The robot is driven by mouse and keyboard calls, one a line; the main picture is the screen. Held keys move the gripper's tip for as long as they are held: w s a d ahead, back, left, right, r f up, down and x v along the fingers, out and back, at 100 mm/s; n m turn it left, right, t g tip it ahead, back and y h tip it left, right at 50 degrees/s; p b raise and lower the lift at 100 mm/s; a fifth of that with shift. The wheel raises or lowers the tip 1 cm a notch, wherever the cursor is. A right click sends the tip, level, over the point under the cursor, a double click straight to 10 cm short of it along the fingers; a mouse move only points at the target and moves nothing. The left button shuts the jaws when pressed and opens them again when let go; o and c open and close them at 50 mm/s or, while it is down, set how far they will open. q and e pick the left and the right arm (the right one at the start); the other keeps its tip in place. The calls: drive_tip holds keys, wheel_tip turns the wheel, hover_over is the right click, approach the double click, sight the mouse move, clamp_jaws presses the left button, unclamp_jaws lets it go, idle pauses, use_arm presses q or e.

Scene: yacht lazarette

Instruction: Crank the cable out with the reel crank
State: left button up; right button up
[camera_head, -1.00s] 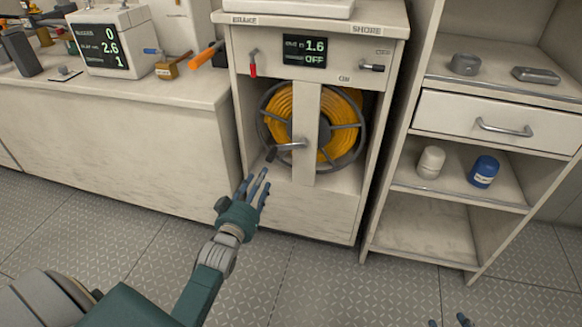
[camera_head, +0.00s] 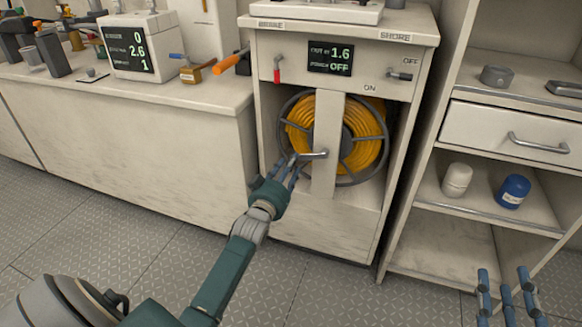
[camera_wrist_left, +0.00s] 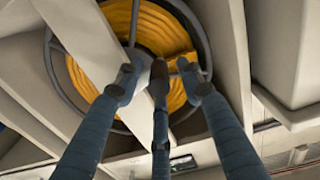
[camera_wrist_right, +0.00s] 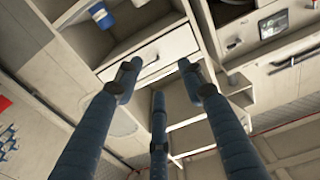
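The cable reel with its yellow cable (camera_head: 355,135) sits in the white cabinet, behind an upright post (camera_head: 327,125). The grey reel crank (camera_head: 314,155) is on the post and points left; its grip is mostly hidden by my fingers in the head view. My left gripper (camera_head: 290,164) is at the crank's grip. In the left wrist view the dark grip (camera_wrist_left: 158,78) shows between the spread fingers, which are not closed on it; I cannot tell if they touch it. My right gripper (camera_head: 508,284) is open and empty at the lower right, in front of the shelves.
The cabinet panel has a red-handled brake lever (camera_head: 277,70), a display (camera_head: 330,59) reading 1.6 and OFF, and a switch lever (camera_head: 400,76). A bench (camera_head: 120,130) stands left, with an orange handle (camera_head: 230,63) jutting out. Shelves (camera_head: 480,212) stand right. The floor ahead is clear.

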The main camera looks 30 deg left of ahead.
use_arm(q)
drive_tip(key=shift+w+a, duration=0.15)
drive_tip(key=shift+w, duration=0.55)
use_arm(e)
wheel_tip(320, 180, up, 3)
drive_tip(key=shift+a+f+t, duration=0.1)
drive_tip(key=shift+a+t, duration=0.05)
drive_tip(key=shift+t, duration=0.55)
use_arm(q)
drive_tip(key=shift+c, duration=0.5)
clamp_jaws()
use_arm(e)
drive_tip(key=shift+f, duration=0.1)
